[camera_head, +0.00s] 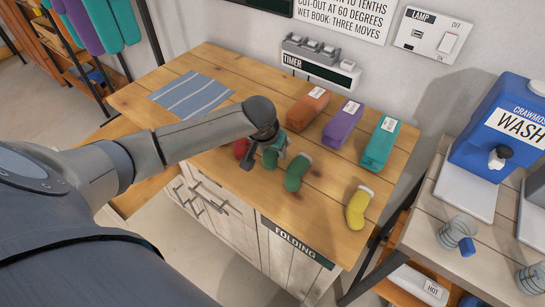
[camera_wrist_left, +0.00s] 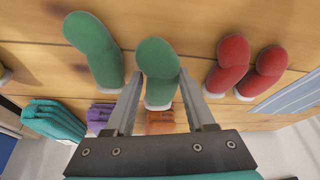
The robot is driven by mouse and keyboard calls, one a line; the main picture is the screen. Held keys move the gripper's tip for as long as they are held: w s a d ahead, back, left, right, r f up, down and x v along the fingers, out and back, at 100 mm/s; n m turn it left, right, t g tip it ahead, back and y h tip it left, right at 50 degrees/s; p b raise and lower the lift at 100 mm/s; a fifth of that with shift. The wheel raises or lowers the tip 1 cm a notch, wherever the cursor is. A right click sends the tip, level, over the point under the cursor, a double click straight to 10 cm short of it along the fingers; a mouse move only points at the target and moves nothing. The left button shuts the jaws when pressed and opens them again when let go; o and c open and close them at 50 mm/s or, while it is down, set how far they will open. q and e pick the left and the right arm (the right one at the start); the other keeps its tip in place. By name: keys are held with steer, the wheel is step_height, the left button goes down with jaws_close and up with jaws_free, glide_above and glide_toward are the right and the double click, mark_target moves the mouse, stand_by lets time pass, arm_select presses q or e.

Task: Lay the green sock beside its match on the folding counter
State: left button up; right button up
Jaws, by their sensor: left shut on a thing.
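My left gripper (camera_head: 265,155) is low over the wooden folding counter (camera_head: 225,65), its fingers on either side of a green sock (camera_head: 271,158). In the left wrist view the held green sock (camera_wrist_left: 158,62) sits between the two fingers (camera_wrist_left: 165,120), toe pointing away. Its match, another green sock (camera_head: 296,172), lies on the counter just to the right, a small gap away; it also shows in the wrist view (camera_wrist_left: 92,48). I cannot tell whether the held sock touches the counter. My right gripper is not in view.
Red socks (camera_head: 240,148) lie left of the gripper, a pair in the wrist view (camera_wrist_left: 228,65). A yellow sock (camera_head: 358,207) lies to the right. Orange (camera_head: 308,108), purple (camera_head: 342,124) and teal (camera_head: 380,143) packets stand behind. A striped blue cloth (camera_head: 192,95) lies at the back left.

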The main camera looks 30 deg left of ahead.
arm_select(q)
steer(key=shift+f, duration=1.1)
steer(key=shift+f, duration=0.15)
steer(key=o, duration=1.3)
steer(key=p+v, duration=0.3)
steer(key=v, duration=0.9)
steer(key=shift+r, duration=0.2)
